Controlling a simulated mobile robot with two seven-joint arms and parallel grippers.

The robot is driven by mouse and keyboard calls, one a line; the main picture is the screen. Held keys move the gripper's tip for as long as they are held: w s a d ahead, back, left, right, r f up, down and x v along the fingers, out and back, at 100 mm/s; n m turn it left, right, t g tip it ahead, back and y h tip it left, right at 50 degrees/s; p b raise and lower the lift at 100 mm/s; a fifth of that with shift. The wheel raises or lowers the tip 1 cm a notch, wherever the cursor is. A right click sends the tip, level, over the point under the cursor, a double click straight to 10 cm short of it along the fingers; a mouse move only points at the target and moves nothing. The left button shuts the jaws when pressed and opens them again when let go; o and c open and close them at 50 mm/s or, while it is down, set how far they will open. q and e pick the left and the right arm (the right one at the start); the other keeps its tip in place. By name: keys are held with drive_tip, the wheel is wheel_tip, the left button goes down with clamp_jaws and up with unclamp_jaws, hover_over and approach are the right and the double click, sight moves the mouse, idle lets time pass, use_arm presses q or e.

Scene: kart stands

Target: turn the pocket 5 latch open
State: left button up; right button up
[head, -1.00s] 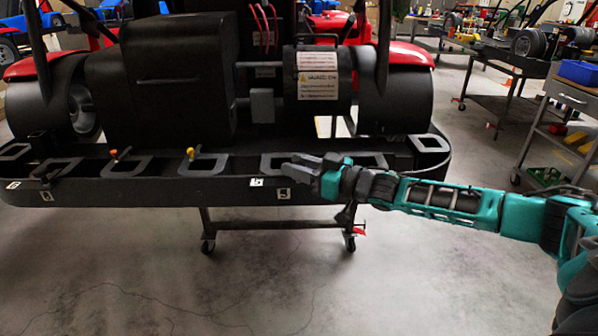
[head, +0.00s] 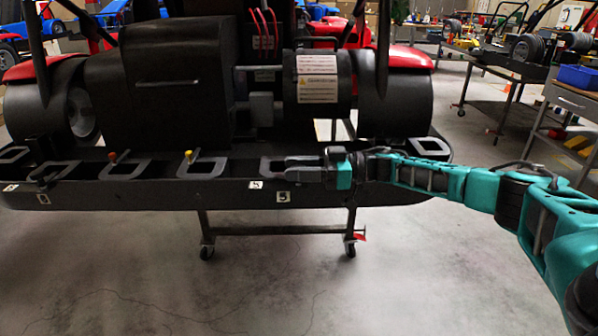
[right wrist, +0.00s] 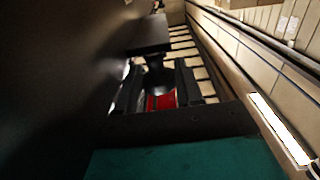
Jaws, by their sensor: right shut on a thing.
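A long black bumper tray (head: 160,193) crosses the head view, with grey-rimmed pockets along its top. A small white label (head: 283,197) on its front face, near my right gripper, appears to read 5. My right gripper (head: 292,161) is at the grey-rimmed pocket there and covers part of it. My left gripper is out of view.
A black cylinder (head: 318,77) with labels stands close behind the right gripper. Grey floor is clear in front. Carts stand at the right.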

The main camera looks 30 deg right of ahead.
drive_tip(key=shift+w+r, duration=0.15)
drive_tip(key=shift+r, duration=0.3)
drive_tip(key=o, duration=1)
drive_tip(key=shift+c, duration=0.2)
drive_tip(key=shift+f, duration=0.2)
drive_tip(key=shift+s+d+f, duration=0.1)
drive_tip(key=shift+s+d, duration=0.15)
drive_tip(key=shift+d, duration=0.05)
drive_tip(key=v, duration=1.2)
drive_tip(key=shift+b, duration=0.35)
drive_tip(key=shift+o, duration=0.2)
drive_tip(key=shift+d, duration=0.15)
